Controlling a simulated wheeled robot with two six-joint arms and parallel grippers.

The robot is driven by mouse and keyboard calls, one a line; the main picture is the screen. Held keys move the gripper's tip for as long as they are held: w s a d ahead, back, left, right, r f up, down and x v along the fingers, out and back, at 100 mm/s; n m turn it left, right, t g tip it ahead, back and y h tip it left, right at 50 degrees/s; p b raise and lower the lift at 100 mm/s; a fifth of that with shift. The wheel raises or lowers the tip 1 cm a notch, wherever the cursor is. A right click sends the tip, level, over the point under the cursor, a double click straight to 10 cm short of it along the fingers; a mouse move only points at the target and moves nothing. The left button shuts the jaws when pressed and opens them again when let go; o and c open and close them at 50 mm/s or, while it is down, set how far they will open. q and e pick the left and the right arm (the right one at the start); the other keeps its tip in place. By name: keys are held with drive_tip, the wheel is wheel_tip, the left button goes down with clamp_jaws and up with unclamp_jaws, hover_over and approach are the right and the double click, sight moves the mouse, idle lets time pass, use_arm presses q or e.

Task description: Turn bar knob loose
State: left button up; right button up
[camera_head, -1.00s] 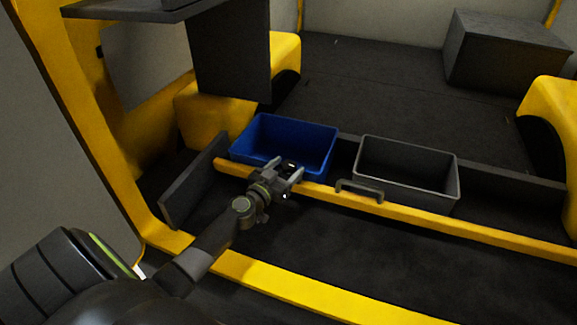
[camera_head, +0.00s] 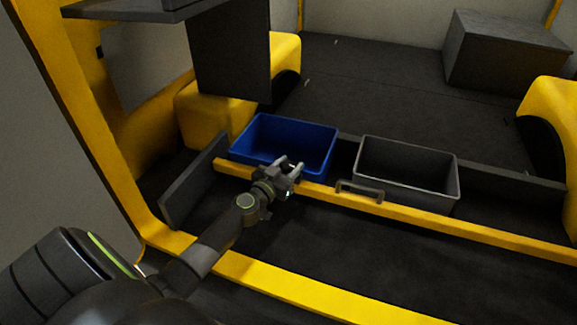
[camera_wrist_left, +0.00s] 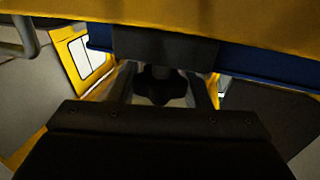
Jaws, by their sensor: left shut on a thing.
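The bar knob (camera_wrist_left: 158,84) is dark and lobed. It shows in the left wrist view between the two fingers of my left gripper (camera_wrist_left: 160,92), under the yellow bar. In the head view my left gripper (camera_head: 291,170) is at the yellow bar (camera_head: 430,219), in front of the blue bin, and its fingers are shut on the knob. The knob is mostly hidden by the gripper there. My right gripper is not in view.
A blue bin (camera_head: 285,131) and a grey bin (camera_head: 455,180) stand behind the bar. A grey handle (camera_head: 360,190) sits on the bar right of my gripper. A dark panel (camera_head: 192,183) stands at the left. The dark floor in front of the bar is clear.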

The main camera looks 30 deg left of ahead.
use_arm(q)
drive_tip(key=shift+r+n+y+p, duration=0.15)
drive_tip(key=shift+n+y+p, duration=0.45)
drive_tip(key=shift+y+p, duration=0.25)
drive_tip(key=shift+n+y+p, duration=0.3)
drive_tip(key=shift+y+p, duration=0.15)
drive_tip(key=shift+y, duration=0.1)
drive_tip(key=n+g+y+p, duration=0.1)
drive_tip(key=n+y+p, duration=0.1)
drive_tip(key=y+p, duration=0.1)
drive_tip(key=n+g+y+p, duration=0.1)
drive_tip(key=n+y+p, duration=0.1)
drive_tip(key=y+p, duration=0.1)
drive_tip(key=shift+d+r, duration=0.1)
drive_tip(key=shift+r, duration=0.05)
drive_tip(key=shift+n+g+y+p, duration=0.6)
drive_tip(key=shift+y+p, duration=0.05)
drive_tip(key=shift+y, duration=0.15)
drive_tip(key=shift+f+n+g+y+p, duration=0.3)
drive_tip(key=shift+n+g+y, duration=0.5)
drive_tip(key=shift+y, duration=0.1)
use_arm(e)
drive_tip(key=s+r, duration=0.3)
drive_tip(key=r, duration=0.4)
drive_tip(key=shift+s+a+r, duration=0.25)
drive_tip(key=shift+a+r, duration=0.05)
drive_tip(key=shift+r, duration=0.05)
use_arm(q)
drive_tip(key=o, duration=0.9)
drive_tip(key=shift+o, duration=0.2)
